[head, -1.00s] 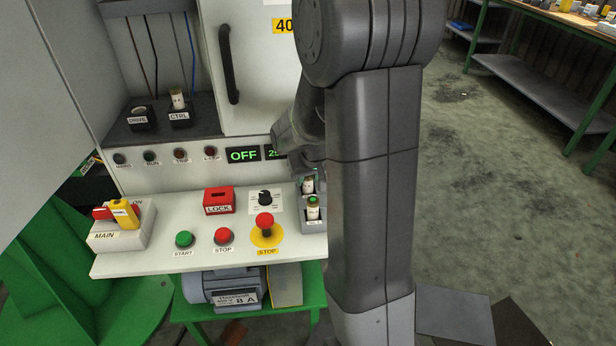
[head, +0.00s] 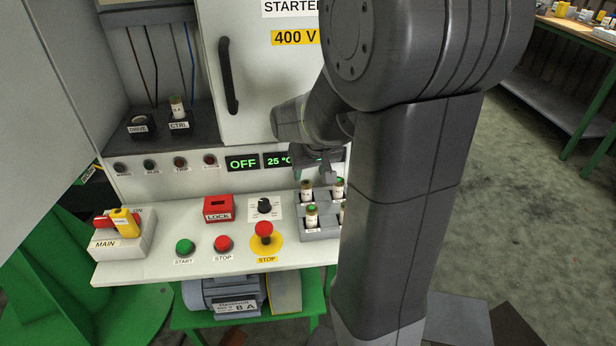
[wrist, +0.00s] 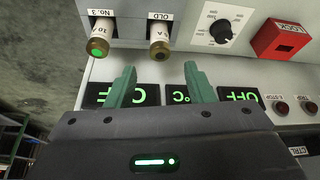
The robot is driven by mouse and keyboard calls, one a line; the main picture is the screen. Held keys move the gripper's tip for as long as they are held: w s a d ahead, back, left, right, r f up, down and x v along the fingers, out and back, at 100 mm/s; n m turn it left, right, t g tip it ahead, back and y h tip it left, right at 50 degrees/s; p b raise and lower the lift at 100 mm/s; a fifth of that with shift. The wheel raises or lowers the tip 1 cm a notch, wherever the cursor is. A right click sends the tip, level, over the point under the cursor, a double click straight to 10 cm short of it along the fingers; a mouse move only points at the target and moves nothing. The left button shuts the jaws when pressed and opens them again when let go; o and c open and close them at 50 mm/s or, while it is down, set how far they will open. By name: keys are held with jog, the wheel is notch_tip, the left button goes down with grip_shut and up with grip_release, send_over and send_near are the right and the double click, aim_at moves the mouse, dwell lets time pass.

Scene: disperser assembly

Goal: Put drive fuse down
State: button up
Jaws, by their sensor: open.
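A fuse with a brown cap (head: 306,191) stands in the slot marked OLD in a grey fuse rack (head: 319,236); it also shows in the wrist view (wrist: 159,42). Beside it, in the slot marked No. 3, stands a green-tipped fuse (head: 338,188), also in the wrist view (wrist: 101,38). My gripper (head: 328,176) is just above and behind the rack in the head view. In the wrist view its green fingers (wrist: 160,82) are apart with nothing between them, clear of both fuses. The holder marked DRIVE (head: 139,126) in the cabinet looks empty.
Another fuse (head: 177,107) stands in the CTRL holder. The panel carries a red LOCK block (head: 218,207), a selector knob (head: 264,206), a red stop button (head: 264,231) and the MAIN switch (head: 118,224). My arm hides the rack's right part.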

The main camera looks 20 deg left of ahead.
jog(key=shift+v, duration=2)
